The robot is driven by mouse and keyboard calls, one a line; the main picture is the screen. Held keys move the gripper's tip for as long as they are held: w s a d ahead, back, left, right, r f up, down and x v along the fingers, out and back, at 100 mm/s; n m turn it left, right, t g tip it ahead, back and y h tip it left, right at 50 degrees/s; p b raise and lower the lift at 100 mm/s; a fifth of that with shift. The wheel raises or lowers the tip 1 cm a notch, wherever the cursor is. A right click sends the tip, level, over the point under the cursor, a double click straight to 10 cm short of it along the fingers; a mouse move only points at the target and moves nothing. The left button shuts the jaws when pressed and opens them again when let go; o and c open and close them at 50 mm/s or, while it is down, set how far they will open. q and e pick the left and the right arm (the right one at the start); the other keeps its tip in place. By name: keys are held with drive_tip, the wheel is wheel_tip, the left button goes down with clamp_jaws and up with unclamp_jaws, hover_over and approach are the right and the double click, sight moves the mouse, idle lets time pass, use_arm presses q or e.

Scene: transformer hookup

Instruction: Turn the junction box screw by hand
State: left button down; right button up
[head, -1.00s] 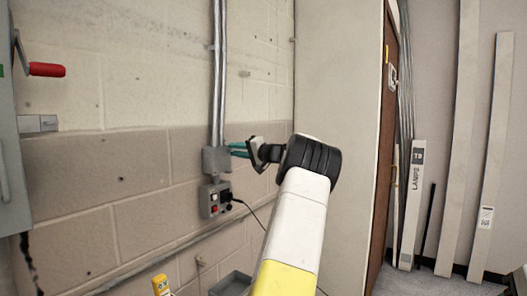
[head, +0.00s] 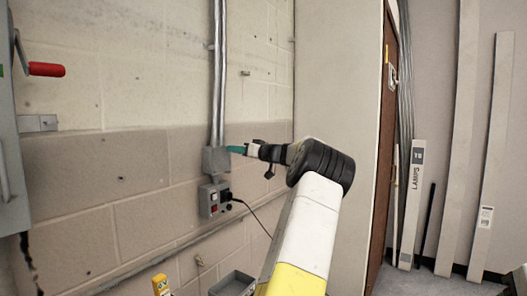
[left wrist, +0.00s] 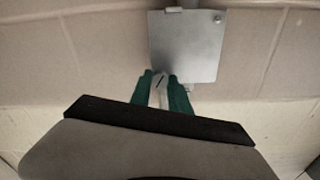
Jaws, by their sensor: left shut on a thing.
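The grey junction box (head: 215,160) is fixed to the block wall below the metal conduits. It also shows in the left wrist view as a flat grey cover (left wrist: 190,48). My left gripper (head: 236,150) reaches the box's right side, with its teal fingers seen nearly edge-on. In the left wrist view the left gripper (left wrist: 162,84) is at the cover's corner, shut on the pale junction box screw (left wrist: 160,80), whose dark slot shows between the fingertips. A second small screw (left wrist: 217,20) sits at the opposite corner of the cover. My right gripper is not in view.
An outlet box (head: 214,200) with a black plug and cord is just below the junction box. A grey bin (head: 232,284) and a yellow item (head: 161,286) are low in front. A cabinet with a red handle (head: 47,69) is at left.

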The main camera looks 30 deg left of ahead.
use_arm(q)
drive_tip(key=shift+n, duration=0.8)
drive_tip(key=c, duration=1.2)
unclamp_jaws()
drive_tip(key=d, duration=0.7)
drive_tip(key=shift+s+d, duration=0.35)
